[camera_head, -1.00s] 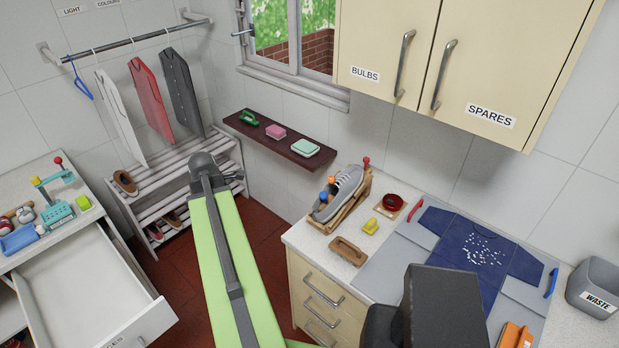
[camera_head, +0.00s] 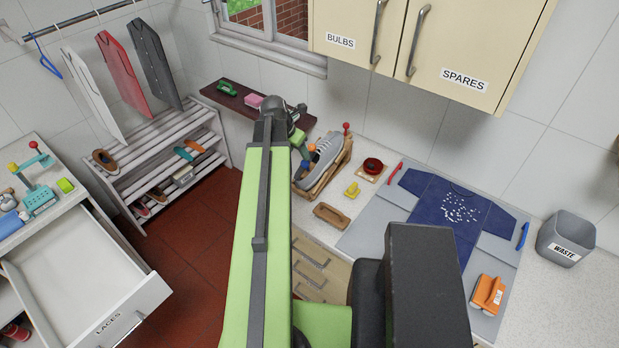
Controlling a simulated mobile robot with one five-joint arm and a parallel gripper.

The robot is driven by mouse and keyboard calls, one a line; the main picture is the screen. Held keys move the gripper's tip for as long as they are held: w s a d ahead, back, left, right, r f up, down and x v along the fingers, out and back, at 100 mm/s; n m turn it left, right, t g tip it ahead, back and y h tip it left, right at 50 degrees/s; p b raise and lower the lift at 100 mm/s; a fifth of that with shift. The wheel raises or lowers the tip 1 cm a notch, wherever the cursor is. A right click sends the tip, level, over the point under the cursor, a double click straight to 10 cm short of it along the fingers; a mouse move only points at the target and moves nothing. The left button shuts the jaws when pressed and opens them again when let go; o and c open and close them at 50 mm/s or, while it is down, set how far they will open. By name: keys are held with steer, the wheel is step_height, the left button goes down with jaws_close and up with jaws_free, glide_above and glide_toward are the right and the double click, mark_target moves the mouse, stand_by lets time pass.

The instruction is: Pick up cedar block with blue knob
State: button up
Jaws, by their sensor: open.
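A blue knob (camera_head: 305,163) shows at the near left end of the wooden stand that holds a grey shoe (camera_head: 327,150), on the counter. The cedar block that it belongs to is too small and covered to make out clearly. My gripper (camera_head: 298,122) is at the far end of my green arm, above and just left of the shoe stand. It is partly hidden by the arm's dark end joint. It is open, and I see nothing held in it.
A red knob (camera_head: 347,127) and an orange knob (camera_head: 313,150) stand close by the shoe. A brown wooden brush (camera_head: 331,215), a yellow piece (camera_head: 352,190) and a red tin (camera_head: 373,166) lie on the counter. The dark wall shelf (camera_head: 240,95) is behind my gripper.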

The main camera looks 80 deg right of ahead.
mark_target(304, 163)
steer(key=b+x, duration=0.8)
steer(key=x, duration=0.2)
steer(key=shift+d+f, duration=0.15)
steer(key=shift+f, duration=0.05)
steer(key=shift+r, duration=0.2)
jaws_close()
